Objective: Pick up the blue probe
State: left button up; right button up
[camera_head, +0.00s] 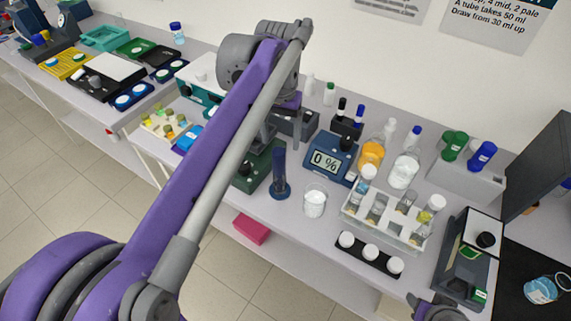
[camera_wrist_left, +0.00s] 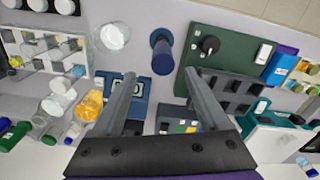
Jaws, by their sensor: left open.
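A slim blue-topped probe (camera_head: 360,113) stands upright in a small black holder (camera_head: 345,127), beside a black-topped one (camera_head: 341,106), behind the blue meter. My left gripper (camera_head: 283,136) is open and empty, pointing down over the bench, left of the holder and apart from it. In the left wrist view its two fingers (camera_wrist_left: 160,95) are spread, with bench and devices below. I cannot make out the probe there; the left finger and palm cover part of that area. A piece of my right gripper (camera_head: 437,308) shows at the bottom edge of the head view.
The blue meter reading 0 % (camera_head: 322,158) stands in front of the holder. A dark blue column (camera_head: 280,172) and a beaker (camera_head: 314,200) stand nearer the front.

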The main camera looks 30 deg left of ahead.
aim_at(279, 160)
pick_arm(q)
notch_tip(279, 160, down, 3)
jog(key=shift+r, duration=0.2)
jog(key=f, duration=0.5)
jog(key=shift+s+a+f, duration=0.2)
jog(key=shift+f, duration=0.15)
jog(key=c, duration=1.2)
pick_arm(e)
jog(key=shift+f, duration=0.15)
pick_arm(q)
jog(key=shift+r, duration=0.15)
